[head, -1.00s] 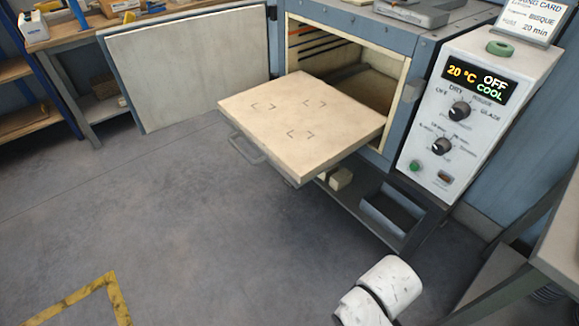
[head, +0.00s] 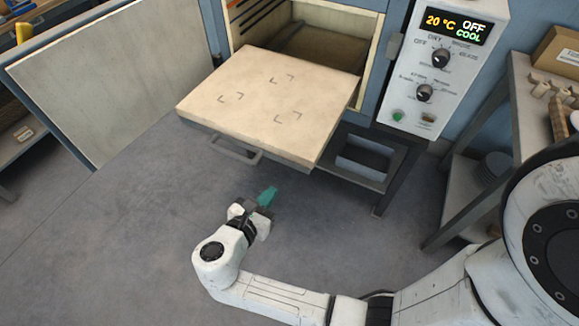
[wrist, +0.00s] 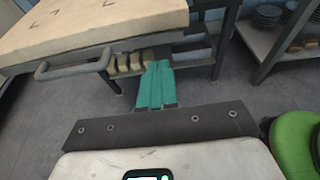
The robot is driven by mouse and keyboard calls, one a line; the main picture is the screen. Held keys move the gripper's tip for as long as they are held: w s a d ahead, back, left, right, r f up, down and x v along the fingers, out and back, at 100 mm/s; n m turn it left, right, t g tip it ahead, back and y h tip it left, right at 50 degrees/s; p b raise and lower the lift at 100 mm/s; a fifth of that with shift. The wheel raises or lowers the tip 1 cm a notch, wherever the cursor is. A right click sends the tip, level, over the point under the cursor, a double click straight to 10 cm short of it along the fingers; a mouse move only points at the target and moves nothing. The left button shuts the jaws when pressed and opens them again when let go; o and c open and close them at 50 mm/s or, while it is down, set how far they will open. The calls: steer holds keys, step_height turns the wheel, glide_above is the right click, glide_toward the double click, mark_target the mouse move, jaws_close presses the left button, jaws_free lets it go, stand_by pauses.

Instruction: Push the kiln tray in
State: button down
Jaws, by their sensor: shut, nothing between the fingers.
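The kiln tray (head: 265,95) is a thick beige slab with corner marks, pulled well out of the open kiln (head: 310,45). Nothing stands on it. Its grey bar handle (head: 234,150) is on the front edge, and also shows in the wrist view (wrist: 75,67). My gripper (head: 268,194) has teal fingers and is shut and empty. It is in front of the tray and below its top, apart from the handle. In the wrist view the teal fingers (wrist: 157,80) point forward, to the right of the handle.
The kiln door (head: 105,75) stands wide open at the left. The control panel (head: 440,60) reads 20 °C, OFF, COOL. A shelf unit (head: 520,130) with stacked dishes stands at the right. The floor (head: 120,230) in front of the tray is clear.

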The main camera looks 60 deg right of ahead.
steer(key=x, duration=0.7)
steer(key=r+p+x, duration=0.1)
steer(key=x, duration=0.3)
steer(key=shift+d, duration=0.35)
steer(key=b, duration=0.1)
glide_toward(345, 78)
steer(key=a+f, duration=0.1)
steer(key=a, duration=0.2)
steer(key=a+f, duration=0.2)
steer(key=a, duration=0.2)
steer(key=a+f, duration=0.2)
steer(key=a, duration=0.1)
steer(key=shift+w+a+f, duration=0.1)
steer(key=shift+a, duration=0.1)
steer(key=d+b, duration=0.3)
steer(key=d, duration=0.4)
steer(key=d+b, duration=0.4)
steer(key=d, duration=0.3)
steer(key=d+b, duration=0.3)
steer(key=d, duration=0.4)
steer(key=shift+w+d+b, duration=0.15)
steer(key=shift+w+b, duration=0.2)
steer(key=shift+d, duration=0.25)
steer(key=shift+w+r, duration=0.1)
steer(key=shift+r, duration=0.15)
steer(key=shift+d+r, duration=0.1)
